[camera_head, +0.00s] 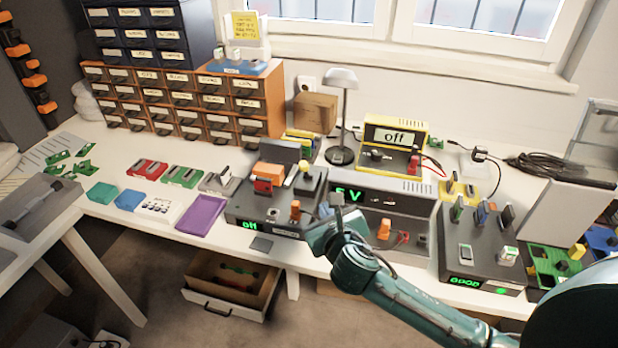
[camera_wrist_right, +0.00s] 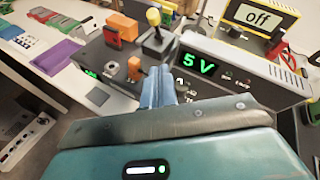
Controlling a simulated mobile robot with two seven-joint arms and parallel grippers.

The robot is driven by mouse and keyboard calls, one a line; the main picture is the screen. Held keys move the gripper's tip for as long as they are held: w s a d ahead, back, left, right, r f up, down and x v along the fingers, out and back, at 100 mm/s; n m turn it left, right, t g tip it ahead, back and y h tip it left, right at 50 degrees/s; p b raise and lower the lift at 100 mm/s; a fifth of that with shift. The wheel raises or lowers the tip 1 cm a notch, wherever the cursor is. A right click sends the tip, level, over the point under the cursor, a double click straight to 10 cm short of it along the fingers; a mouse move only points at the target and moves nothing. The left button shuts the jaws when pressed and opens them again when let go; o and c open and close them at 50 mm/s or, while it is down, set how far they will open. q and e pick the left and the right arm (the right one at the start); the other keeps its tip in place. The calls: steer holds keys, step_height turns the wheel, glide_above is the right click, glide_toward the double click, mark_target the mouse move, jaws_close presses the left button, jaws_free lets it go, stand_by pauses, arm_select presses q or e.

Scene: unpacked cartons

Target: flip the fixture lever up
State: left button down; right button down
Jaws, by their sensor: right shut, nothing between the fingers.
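The fixture is a dark grey box (camera_head: 275,230) in the middle of the table with a green "off" display. On it stand an orange lever (camera_head: 295,209) near its front right and a yellow ball-topped lever (camera_head: 306,168) at the back. In the right wrist view the orange lever (camera_wrist_right: 135,69) stands just left of my fingers, and the yellow ball (camera_wrist_right: 153,16) is farther back. I cannot tell which one the task names. My right gripper (camera_head: 335,205) is shut and empty beside the box's right front; its fingers (camera_wrist_right: 158,86) show no visible contact. My left gripper is not in view.
A grey power supply (camera_head: 405,205) reading "5 V" stands close to the right, with a yellow "off" meter (camera_head: 395,140) behind. A grey "GOOD" box (camera_head: 478,240) is farther right. A purple tray (camera_head: 202,215) lies left. An open drawer (camera_head: 228,305) hangs below the table.

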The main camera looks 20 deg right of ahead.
steer(key=b, duration=0.1)
glide_toward(307, 172)
step_height(307, 172, down, 3)
steer(key=w+d, duration=0.1)
steer(key=w, duration=0.1)
steer(key=shift+w+r, duration=0.2)
steer(key=shift+w, duration=0.35)
steer(key=shift+w+r, duration=0.25)
steer(key=shift+w, duration=0.25)
steer(key=shift+w+a+r, duration=0.15)
steer(key=shift+w+r, duration=0.05)
steer(key=shift+w, duration=0.4)
